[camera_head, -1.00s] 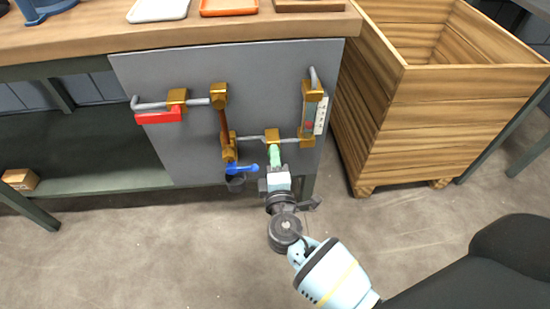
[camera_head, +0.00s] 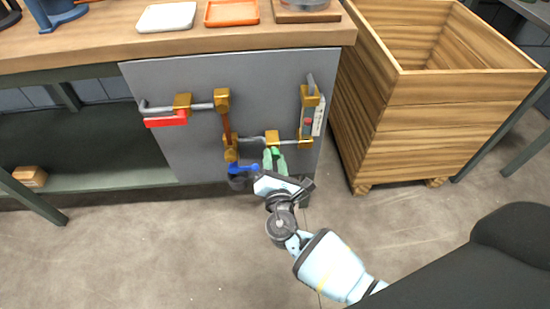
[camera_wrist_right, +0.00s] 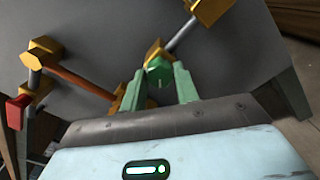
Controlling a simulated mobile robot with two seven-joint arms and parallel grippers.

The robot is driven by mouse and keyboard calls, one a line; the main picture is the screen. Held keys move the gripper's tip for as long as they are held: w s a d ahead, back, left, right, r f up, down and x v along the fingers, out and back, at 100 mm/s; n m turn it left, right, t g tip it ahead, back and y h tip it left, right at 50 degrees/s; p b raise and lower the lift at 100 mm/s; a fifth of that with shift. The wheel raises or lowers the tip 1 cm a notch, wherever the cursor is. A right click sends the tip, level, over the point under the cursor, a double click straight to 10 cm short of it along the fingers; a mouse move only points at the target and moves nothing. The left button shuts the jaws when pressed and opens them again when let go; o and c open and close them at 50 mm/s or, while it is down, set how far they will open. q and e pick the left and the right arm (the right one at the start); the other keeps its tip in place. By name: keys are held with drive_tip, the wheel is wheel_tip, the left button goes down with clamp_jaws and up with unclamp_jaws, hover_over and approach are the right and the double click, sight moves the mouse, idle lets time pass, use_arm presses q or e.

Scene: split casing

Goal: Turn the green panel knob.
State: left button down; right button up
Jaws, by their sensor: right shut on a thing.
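The green knob (camera_wrist_right: 158,72) sits on a brass valve body on the pipe low on the grey panel (camera_head: 180,80). In the right wrist view it lies between the two green fingers of my right gripper (camera_wrist_right: 160,84), which is shut on it. In the head view my right gripper (camera_head: 273,156) reaches up to the panel's lower right part and mostly hides the knob. The gripper is rolled, so both fingers show side by side. My left gripper is not in view.
A red handle (camera_head: 166,120) is at upper left. A gauge (camera_head: 318,115) is at right. A wooden crate (camera_head: 440,125) stands right of the panel.

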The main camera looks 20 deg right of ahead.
drive_tip(key=shift+n+p, duration=0.35)
drive_tip(key=shift+n, duration=0.65)
drive_tip(key=o, duration=1)
drive_tip(key=shift+c, duration=0.2)
drive_tip(key=p+v, duration=0.1)
drive_tip(key=v, duration=0.7)
